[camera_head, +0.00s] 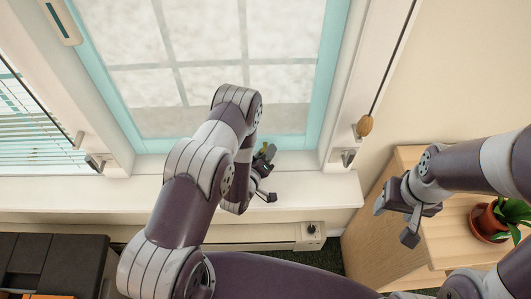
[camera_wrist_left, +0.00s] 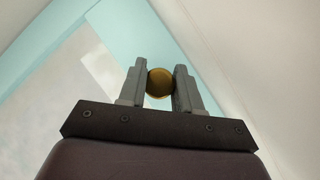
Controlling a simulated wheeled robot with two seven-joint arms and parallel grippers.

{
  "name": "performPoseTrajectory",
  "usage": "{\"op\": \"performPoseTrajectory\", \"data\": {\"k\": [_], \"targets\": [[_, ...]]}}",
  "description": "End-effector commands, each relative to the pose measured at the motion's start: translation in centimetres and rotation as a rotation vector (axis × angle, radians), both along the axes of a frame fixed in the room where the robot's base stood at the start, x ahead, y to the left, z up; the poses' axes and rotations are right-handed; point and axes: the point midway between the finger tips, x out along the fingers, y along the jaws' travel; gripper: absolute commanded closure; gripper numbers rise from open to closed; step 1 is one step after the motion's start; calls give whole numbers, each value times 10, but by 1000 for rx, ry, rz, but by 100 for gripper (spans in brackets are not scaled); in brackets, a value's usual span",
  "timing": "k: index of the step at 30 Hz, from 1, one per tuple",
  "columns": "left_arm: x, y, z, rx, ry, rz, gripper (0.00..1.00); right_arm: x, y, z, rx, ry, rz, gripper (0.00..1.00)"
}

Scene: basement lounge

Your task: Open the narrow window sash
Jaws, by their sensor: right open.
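The window sash (camera_head: 185,145) has a pale teal frame and frosted panes with pale bars. It fills the upper middle of the head view, and its lower rail meets the white sill. Whether it stands ajar I cannot tell. My left gripper (camera_head: 266,170) is at the lower right of the sash, partly hidden by its own arm. In the left wrist view, a round brass knob (camera_wrist_left: 160,83) sits between its two fingers, which appear to touch it on both sides. My right gripper (camera_head: 395,220) is open and empty, above the wooden cabinet at the right.
A wooden cabinet (camera_head: 375,225) with a potted plant (camera_head: 490,220) stands at the right. A wooden cord pull (camera_head: 365,126) hangs beside the window. A second window with blinds (camera_head: 35,140) is at the left. A dark box (camera_head: 60,260) is at the lower left.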

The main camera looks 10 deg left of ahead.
Motion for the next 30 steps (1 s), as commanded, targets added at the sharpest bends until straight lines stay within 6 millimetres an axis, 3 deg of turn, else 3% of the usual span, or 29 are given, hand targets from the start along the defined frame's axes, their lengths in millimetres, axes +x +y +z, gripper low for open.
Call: {"op": "performPoseTrajectory", "data": {"k": [5,8,21,30], "targets": [[0,0,3,1,-1,-1,100,0,0,3,0,0,0,41],[0,0,15,0,-2,-1,100,0,0,12,0,0,0,41],[2,0,130,0,-8,-1,100,0,0,96,0,0,0,41],[2,0,182,-1,-9,-1,100,0,0,130,0,0,0,41]]}}
